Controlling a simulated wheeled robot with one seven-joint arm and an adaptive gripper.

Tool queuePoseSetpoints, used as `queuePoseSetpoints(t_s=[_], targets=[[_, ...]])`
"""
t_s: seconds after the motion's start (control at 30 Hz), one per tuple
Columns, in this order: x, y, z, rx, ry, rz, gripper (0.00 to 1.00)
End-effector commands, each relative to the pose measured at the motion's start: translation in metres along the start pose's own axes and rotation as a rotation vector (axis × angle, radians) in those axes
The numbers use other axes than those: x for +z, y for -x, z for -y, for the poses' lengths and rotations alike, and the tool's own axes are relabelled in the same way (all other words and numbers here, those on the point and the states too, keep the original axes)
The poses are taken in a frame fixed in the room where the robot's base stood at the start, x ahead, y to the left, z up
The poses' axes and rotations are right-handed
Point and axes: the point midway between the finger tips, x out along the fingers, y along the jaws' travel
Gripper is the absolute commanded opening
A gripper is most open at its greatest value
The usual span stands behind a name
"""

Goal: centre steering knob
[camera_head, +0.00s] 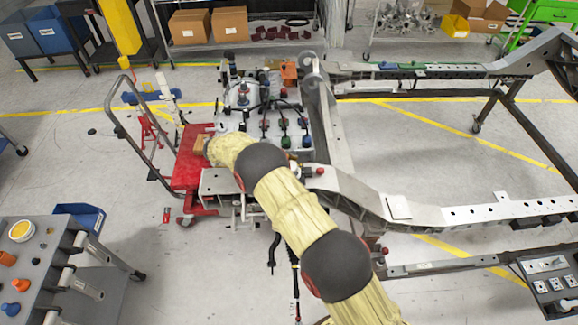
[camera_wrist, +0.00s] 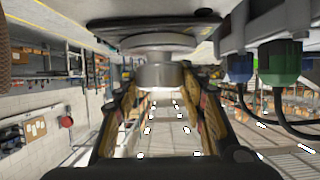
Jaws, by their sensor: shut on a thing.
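A silver round steering knob (camera_wrist: 160,75) hangs below a dark plate (camera_wrist: 150,30) in the middle of the wrist view. The two tan-padded fingers of my gripper (camera_wrist: 164,92) stand one on each side of it, closed on its lower part. In the head view my arm reaches to the red cart beside the chassis frame (camera_head: 360,195). My gripper and the knob are hidden there behind the arm's end, so the knob's angle cannot be read.
A grey panel (camera_head: 232,121) with coloured connectors and black cables is just beyond my arm. Blue (camera_wrist: 240,67) and green (camera_wrist: 280,62) connectors hang close on the right in the wrist view. The red cart (camera_head: 187,170) has a tall handle. A tool table (camera_head: 45,258) stands lower left.

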Motion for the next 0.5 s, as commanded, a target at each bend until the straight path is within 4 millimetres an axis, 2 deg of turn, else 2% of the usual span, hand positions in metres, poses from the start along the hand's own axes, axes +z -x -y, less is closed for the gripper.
queuePoseSetpoints(t_s=[0.1, 0.13, 0.5], targets=[[-0.0029, 0.0002, 0.0014, -0.001, -0.003, -0.002, 0.15], [-0.0029, 0.0002, 0.0014, -0.002, -0.003, -0.002, 0.41], [-0.0012, 0.0, 0.0006, -0.002, -0.001, -0.001, 0.6]])
